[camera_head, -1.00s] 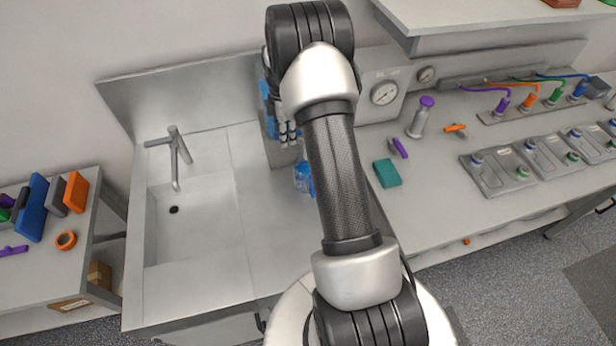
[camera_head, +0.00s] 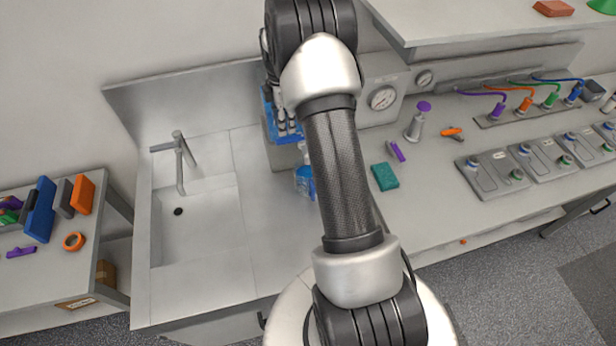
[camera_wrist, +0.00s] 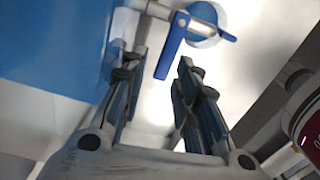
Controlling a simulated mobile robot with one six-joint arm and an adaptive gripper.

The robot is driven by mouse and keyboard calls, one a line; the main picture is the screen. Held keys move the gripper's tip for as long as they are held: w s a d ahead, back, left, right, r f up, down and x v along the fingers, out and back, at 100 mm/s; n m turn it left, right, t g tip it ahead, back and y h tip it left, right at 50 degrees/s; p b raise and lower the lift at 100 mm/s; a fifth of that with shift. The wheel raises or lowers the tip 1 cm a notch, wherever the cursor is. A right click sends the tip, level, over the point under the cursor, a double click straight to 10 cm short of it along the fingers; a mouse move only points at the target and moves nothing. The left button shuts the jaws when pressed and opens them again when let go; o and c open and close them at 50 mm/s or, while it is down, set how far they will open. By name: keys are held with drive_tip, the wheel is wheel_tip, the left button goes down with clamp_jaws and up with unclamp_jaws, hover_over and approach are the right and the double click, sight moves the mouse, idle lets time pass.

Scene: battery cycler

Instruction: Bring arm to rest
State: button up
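My arm stands raised in the middle of the head view, its forearm rising above the counter. My gripper (camera_head: 285,127) is partly hidden behind the arm, pointing down in front of a grey-and-blue unit (camera_head: 272,128) at the back of the counter. In the wrist view the two fingers of my gripper (camera_wrist: 157,62) stand apart with an empty gap between them. A blue lever (camera_wrist: 172,47) on a pale fitting shows beyond the fingertips; I cannot tell whether it is near them. A blue panel (camera_wrist: 50,45) fills the left of that view.
The sink with its tap (camera_head: 180,160) is left of the arm. A blue spray bottle (camera_head: 304,178) stands close below the gripper. A gauge box (camera_head: 383,105) and overhead shelf (camera_head: 470,35) are right. A teal block (camera_head: 385,176) and cell holders (camera_head: 495,174) lie on the right counter.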

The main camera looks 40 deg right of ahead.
drive_tip(key=shift+r, duration=0.6)
drive_tip(key=shift+f, duration=0.1)
drive_tip(key=shift+s+a, duration=0.1)
drive_tip(key=s+a+r+m+t+b, duration=0.2)
drive_tip(key=s+a+r+m+b, duration=0.55)
drive_tip(key=a+r, duration=0.6)
drive_tip(key=s+a+f+m+b, duration=0.2)
drive_tip(key=s+a+b, duration=0.1)
drive_tip(key=s, duration=0.4)
drive_tip(key=s+a+f+m+t+b, duration=0.1)
drive_tip(key=s+a+f+m+b, duration=0.1)
drive_tip(key=s+a, duration=0.3)
drive_tip(key=s+a+f+m+t+b, duration=0.1)
drive_tip(key=s+a+f+b, duration=0.3)
drive_tip(key=s, duration=0.6)
drive_tip(key=shift+a+m, duration=0.25)
drive_tip(key=shift+m, duration=0.5)
drive_tip(key=shift+o, duration=0.3)
